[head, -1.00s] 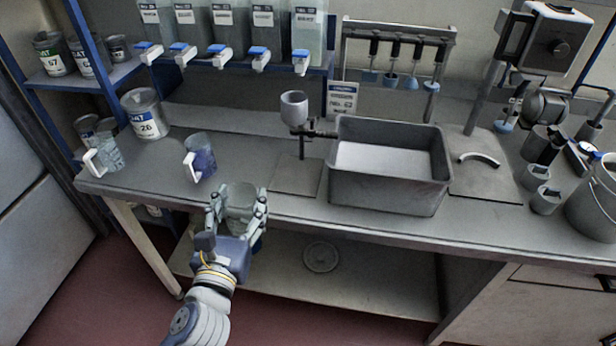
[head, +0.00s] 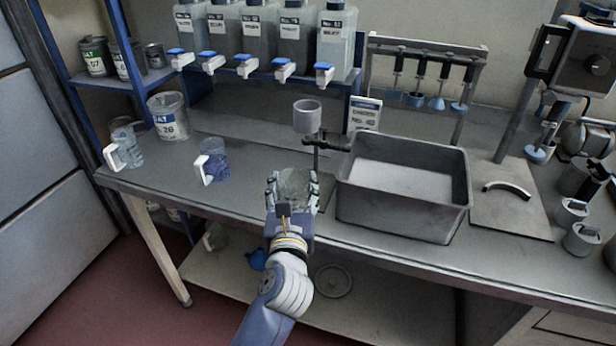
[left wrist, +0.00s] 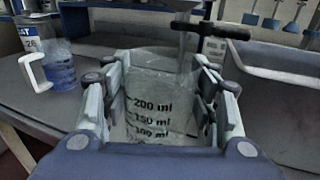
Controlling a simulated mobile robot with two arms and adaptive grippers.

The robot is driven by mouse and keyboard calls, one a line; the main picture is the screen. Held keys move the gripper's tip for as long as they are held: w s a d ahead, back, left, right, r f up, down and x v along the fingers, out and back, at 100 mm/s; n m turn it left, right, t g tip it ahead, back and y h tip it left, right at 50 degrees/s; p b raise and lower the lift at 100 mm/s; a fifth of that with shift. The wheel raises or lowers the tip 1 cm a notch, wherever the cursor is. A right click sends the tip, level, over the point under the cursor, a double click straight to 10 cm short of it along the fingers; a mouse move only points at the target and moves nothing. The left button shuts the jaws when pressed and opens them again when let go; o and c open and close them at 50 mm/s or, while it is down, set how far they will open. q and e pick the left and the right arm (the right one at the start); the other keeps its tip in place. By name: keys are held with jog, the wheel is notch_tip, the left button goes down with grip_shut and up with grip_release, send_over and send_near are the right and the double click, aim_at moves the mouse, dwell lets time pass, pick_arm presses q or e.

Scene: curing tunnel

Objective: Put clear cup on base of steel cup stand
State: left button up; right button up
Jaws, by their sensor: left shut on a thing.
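My left gripper (head: 293,180) is shut on a clear cup (head: 296,184), with a finger on each side of it. In the left wrist view the clear cup (left wrist: 158,108) is upright between the fingers, with black ml marks. The steel cup stand (head: 316,158) is just beyond, its rod rising behind the cup and carrying a grey cup (head: 307,116) in a clamp. The stand's base (head: 327,190) is mostly hidden behind my gripper and the held cup. I cannot tell whether the clear cup touches it. My right gripper is not in view.
A grey bin (head: 402,222) stands close to the right of the stand. A blue-tinted jug (head: 215,165) and a clear jug (head: 127,149) stand to the left, near a labelled can (head: 171,118).

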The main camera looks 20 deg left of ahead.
pick_arm(q)
jog(key=x, duration=0.4)
jog(key=d+f+x, duration=0.1)
jog(key=x, duration=0.2)
jog(key=d+x, duration=0.1)
jog(key=x, duration=0.3)
jog(key=shift+w+d+f, duration=0.1)
jog(key=shift+w+f, duration=0.05)
jog(key=shift+w, duration=0.45)
jog(key=f, duration=0.3)
jog(key=shift+w+f+b, duration=0.25)
jog(key=shift+f+b, duration=0.1)
jog(key=shift+b, duration=0.05)
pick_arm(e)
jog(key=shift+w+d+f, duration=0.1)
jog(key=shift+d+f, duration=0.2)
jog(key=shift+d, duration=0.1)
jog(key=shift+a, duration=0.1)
pick_arm(q)
jog(key=shift+f, duration=0.1)
jog(key=o, duration=0.7)
jog(key=shift+c, duration=0.2)
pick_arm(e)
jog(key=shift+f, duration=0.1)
